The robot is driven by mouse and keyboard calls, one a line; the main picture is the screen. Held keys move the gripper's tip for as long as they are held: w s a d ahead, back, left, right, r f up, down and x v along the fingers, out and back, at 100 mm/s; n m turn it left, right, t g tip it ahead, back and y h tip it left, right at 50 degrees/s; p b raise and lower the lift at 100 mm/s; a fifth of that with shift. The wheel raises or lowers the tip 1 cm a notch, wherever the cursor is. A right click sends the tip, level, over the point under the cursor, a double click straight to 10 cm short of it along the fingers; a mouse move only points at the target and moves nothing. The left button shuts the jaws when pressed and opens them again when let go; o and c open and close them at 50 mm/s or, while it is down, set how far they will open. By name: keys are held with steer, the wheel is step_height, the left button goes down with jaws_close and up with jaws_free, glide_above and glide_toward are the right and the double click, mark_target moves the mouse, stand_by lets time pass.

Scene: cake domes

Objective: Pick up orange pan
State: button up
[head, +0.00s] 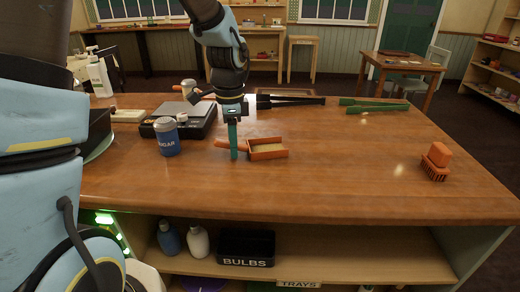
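The orange pan (281,155) is a small rectangular tray on the wooden counter, left of its middle, with a tan inside. Its orange handle points left. My gripper (233,154) points straight down at the handle, with a teal finger in front of it. The handle shows to the left of the finger, and the pan's body lies just to the right. The finger hides part of the handle. I cannot tell whether the gripper is closed on it. The pan appears to rest flat on the counter.
A blue sugar jar (168,139) and a black scale (190,122) stand left of my gripper. Black tongs (290,101) and green tongs (374,105) lie behind. An orange brush (436,161) stands at the right. The counter's front and middle right are clear.

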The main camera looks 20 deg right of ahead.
jaws_close()
steer(key=shift+r, duration=0.1)
stand_by(0.5)
